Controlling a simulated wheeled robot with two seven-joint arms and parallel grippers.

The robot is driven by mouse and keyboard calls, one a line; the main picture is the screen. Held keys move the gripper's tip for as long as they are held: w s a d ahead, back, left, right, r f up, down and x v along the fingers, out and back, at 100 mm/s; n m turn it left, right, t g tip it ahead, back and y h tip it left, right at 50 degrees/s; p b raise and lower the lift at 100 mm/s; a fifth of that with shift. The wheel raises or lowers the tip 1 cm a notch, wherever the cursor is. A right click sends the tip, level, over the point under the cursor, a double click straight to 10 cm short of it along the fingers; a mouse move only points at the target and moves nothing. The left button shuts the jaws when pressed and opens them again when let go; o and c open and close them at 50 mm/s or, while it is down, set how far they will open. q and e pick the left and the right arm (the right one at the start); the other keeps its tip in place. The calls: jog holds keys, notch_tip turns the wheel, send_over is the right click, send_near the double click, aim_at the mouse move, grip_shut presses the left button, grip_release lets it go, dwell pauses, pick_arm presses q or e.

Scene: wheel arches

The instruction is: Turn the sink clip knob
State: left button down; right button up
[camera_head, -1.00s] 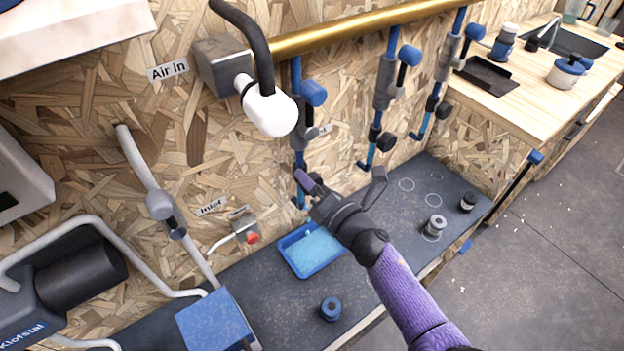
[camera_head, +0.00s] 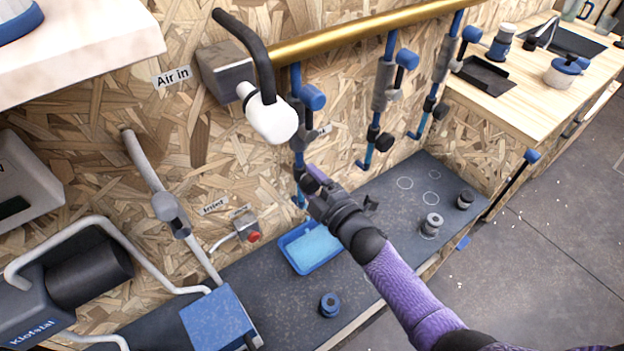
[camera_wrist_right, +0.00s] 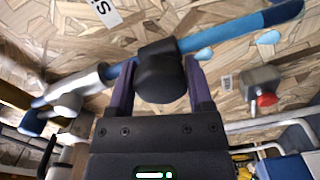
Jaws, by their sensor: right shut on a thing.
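A black knob (camera_wrist_right: 160,78) sits on a blue pipe (camera_wrist_right: 215,36) with a grey metal section, filling the middle of the right wrist view. My right gripper (camera_head: 314,180) comes in from the lower right in the head view. It is at the lower part of the nearest hanging pipe on the wooden wall. Its two dark purple fingers lie on either side of the knob and are shut on it. In the head view the gripper largely hides this knob. My left gripper is not in view.
Below are a blue tray (camera_head: 290,262), a red button box (camera_head: 247,228) and several small cylinders on the dark bench (camera_head: 385,272). More hanging pipes (camera_head: 384,85) stand to the right.

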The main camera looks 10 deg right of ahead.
jog(key=m, duration=0.4)
jog(key=shift+m+p, duration=0.35)
jog(key=shift+m, duration=0.05)
jog(key=shift+f+m, duration=0.1)
jog(key=shift+m, duration=0.2)
jog(key=o, duration=1.3)
jog(key=shift+c, duration=0.2)
jog(key=p+v, duration=0.2)
jog(key=v, duration=0.8)
jog(key=shift+p, duration=0.3)
jog(key=shift+f, duration=0.15)
